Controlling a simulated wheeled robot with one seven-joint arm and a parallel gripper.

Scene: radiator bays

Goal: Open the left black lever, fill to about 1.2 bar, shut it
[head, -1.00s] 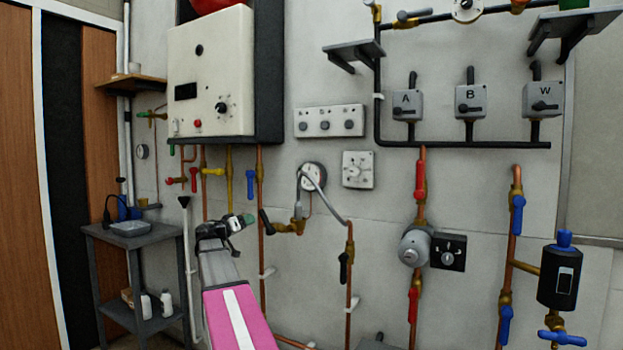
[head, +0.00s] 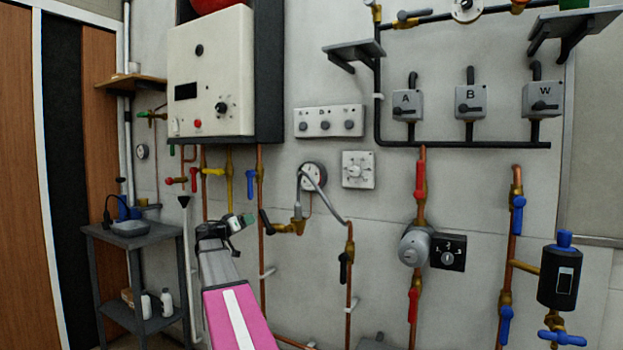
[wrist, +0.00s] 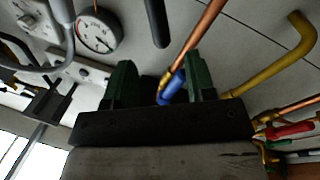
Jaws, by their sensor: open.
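The left black lever (head: 266,221) sits on a brass valve (head: 287,228) below the round pressure gauge (head: 313,176). It slants steeply, crosswise to the valve's short level body. A grey hose loops from this valve to a copper pipe with a second black lever (head: 344,267), which hangs down. My gripper (head: 241,221) is open and empty, just left of the left lever and apart from it. In the wrist view, the black lever (wrist: 157,22) lies beyond the green fingers (wrist: 160,82), and the gauge (wrist: 97,31) is at upper left. Its reading is too small to tell.
A copper pipe with a blue lever (head: 251,184) runs close to my gripper; that lever shows between the fingers in the wrist view (wrist: 172,87). A yellow pipe (head: 229,180) is to the left. The white boiler (head: 211,80) hangs above. A grey side table (head: 135,236) stands at left.

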